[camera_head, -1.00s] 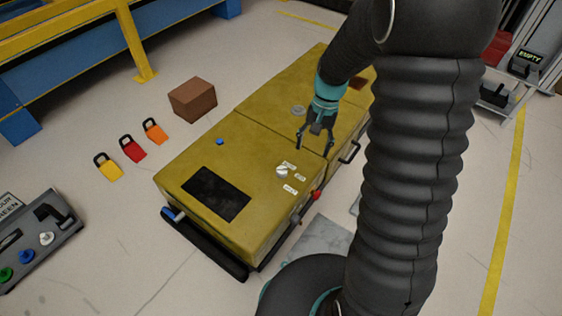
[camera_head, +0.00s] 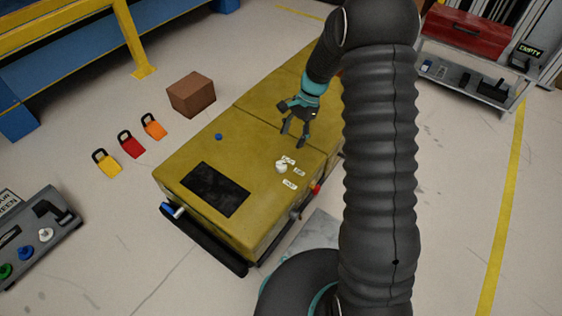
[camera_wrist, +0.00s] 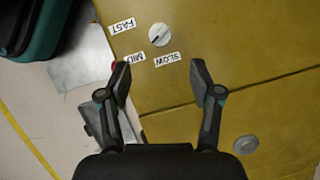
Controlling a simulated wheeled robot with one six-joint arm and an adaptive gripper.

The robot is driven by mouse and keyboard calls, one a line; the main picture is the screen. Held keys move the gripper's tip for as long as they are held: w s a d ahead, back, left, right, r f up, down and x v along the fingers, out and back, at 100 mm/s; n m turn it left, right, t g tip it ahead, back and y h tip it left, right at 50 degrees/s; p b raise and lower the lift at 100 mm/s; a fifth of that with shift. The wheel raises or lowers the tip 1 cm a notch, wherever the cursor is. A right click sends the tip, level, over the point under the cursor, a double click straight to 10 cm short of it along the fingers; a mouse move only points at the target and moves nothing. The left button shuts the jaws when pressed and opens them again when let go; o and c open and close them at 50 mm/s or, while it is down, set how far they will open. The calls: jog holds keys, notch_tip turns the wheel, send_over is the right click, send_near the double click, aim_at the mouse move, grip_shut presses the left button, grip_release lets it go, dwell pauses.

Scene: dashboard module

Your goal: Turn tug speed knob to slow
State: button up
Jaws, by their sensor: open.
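The speed knob (camera_head: 281,168) is a small white dial on top of the yellow tug (camera_head: 240,150). In the wrist view the knob (camera_wrist: 159,35) has a dark pointer line across its face. White labels sit around it: FAST (camera_wrist: 121,26), MID (camera_wrist: 130,86) and SLOW (camera_wrist: 168,59). I cannot tell for sure which label the pointer faces. My gripper (camera_head: 294,140) is open and empty above the tug top, a little behind the knob in the head view. In the wrist view its fingertips (camera_wrist: 159,68) are spread below the knob, apart from it.
A dark panel (camera_head: 215,190) and a blue button (camera_head: 218,137) are on the tug top. A red knob (camera_head: 316,189) is on its side. A brown box (camera_head: 191,95) and coloured padlocks (camera_head: 131,145) lie on the floor at left. A grey control box (camera_head: 40,235) stands lower left.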

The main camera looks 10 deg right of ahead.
aim_at(281, 164)
jog(key=b+x, duration=0.1)
jog(key=x, duration=1)
jog(key=shift+s, duration=0.1)
jog(key=c, duration=1.2)
